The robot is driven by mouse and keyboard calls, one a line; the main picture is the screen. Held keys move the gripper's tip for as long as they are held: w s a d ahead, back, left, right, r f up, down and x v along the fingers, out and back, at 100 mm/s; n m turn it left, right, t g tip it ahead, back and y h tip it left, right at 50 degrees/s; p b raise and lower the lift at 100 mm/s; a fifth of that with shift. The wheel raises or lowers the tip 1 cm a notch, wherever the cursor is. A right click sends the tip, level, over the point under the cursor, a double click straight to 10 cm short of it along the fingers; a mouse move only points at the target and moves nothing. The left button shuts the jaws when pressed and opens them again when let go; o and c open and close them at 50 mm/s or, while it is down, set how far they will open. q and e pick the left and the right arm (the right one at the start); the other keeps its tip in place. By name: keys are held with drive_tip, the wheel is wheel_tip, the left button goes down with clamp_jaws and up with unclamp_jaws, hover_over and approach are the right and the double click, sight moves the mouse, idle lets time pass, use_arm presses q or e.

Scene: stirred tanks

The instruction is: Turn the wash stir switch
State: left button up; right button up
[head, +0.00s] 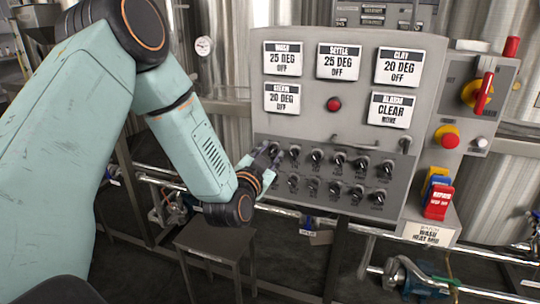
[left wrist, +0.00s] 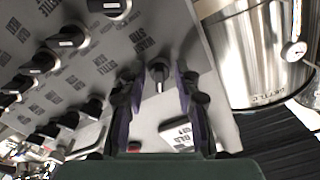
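The grey control panel carries two rows of black rotary switches. My left gripper (head: 265,160) is at the left end of the upper row, by the leftmost switch (head: 274,149), which it partly hides. In the left wrist view, my left gripper (left wrist: 158,88) has its two dark fingers apart, one on each side of a black switch knob (left wrist: 158,73). The knob is between the fingertips with a gap showing on both sides. A label beside it is upside down and seems to read wash stir. My right gripper is in neither view.
Screens (head: 338,62) and a red button (head: 334,104) sit above the switches. A handle bar (head: 357,143) stands out above the upper row. A red-handled isolator (head: 478,94) is to the right. A small table (head: 215,237) stands below my left arm.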

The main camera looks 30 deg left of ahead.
use_arm(q)
drive_tip(key=shift+d+r, duration=0.15)
drive_tip(key=shift+d, duration=0.15)
drive_tip(key=shift+c, duration=0.3)
drive_tip(key=shift+s, duration=0.15)
drive_tip(key=shift+c, duration=0.8)
drive_tip(key=shift+a, duration=0.25)
drive_tip(key=c, duration=0.3)
drive_tip(key=shift+c, duration=0.7)
drive_tip(key=shift+d, duration=0.15)
clamp_jaws()
